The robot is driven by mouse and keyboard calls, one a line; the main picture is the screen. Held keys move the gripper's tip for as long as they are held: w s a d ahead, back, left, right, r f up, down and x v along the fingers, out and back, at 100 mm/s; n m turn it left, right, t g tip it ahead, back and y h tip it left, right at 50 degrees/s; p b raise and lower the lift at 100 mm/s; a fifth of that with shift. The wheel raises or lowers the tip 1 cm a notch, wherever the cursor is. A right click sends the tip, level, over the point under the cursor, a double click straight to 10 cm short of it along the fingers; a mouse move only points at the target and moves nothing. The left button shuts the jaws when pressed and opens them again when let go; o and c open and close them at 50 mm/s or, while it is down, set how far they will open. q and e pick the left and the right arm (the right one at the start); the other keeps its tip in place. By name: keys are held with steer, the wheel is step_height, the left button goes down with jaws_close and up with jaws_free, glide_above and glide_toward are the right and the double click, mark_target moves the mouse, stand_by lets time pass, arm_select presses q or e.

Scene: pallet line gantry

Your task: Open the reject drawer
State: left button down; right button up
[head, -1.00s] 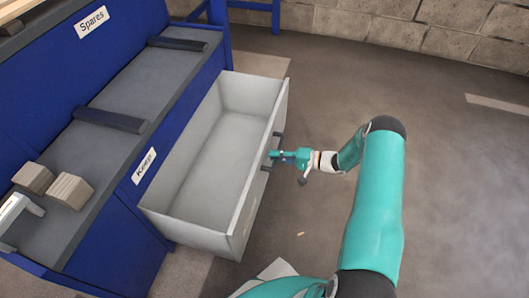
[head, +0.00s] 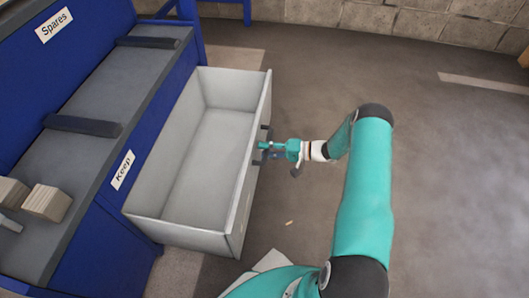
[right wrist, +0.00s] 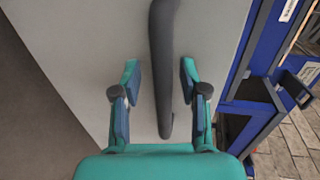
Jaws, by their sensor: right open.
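The pale grey drawer (head: 232,215) stands pulled out from the blue cabinet, and its empty inside shows in the head view. Its dark bar handle (head: 265,129) is on the outer front. My right gripper (head: 262,150) is at the middle of this handle. In the right wrist view my right gripper (right wrist: 159,78) is open, with one finger on each side of the dark handle (right wrist: 162,60) and a gap at both sides. The drawer front (right wrist: 85,55) fills much of that view. No label shows on the drawer. My left gripper is out of view.
The blue cabinet (head: 75,245) has a grey top with "Spares" (head: 53,25) and "Keep" (head: 122,170) labels, dark bars, and pale blocks (head: 46,203). The floor (head: 440,170) right of my arm is clear. A block wall (head: 400,22) stands behind.

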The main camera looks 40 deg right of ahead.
steer(key=shift+d, duration=0.1)
steer(key=v, duration=1.1)
steer(key=shift+s+d, duration=0.25)
steer(key=shift+s, duration=0.1)
